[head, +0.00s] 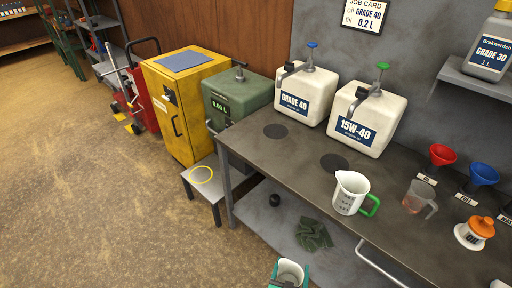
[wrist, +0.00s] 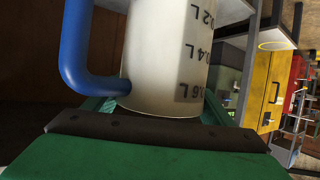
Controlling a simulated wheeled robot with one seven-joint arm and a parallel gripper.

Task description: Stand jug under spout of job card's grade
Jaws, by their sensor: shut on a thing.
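My gripper (head: 289,281) is at the bottom of the head view, shut on a white jug (head: 290,270) in front of the bench. In the wrist view the same jug (wrist: 165,55) shows a blue handle (wrist: 75,50) and litre marks. The job card (head: 364,13) reads grade 40, 0.2 L. A white oil container (head: 305,95) labelled GRADE 40 has a blue-knobbed tap, with a dark round pad (head: 274,131) before it. Another container (head: 366,115), labelled 15W-40, has a green-knobbed tap and its own pad (head: 334,162). Both pads are bare.
A green tank (head: 235,97), a low stool (head: 201,180) and a yellow cabinet (head: 180,105) stand left. The left floor is open.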

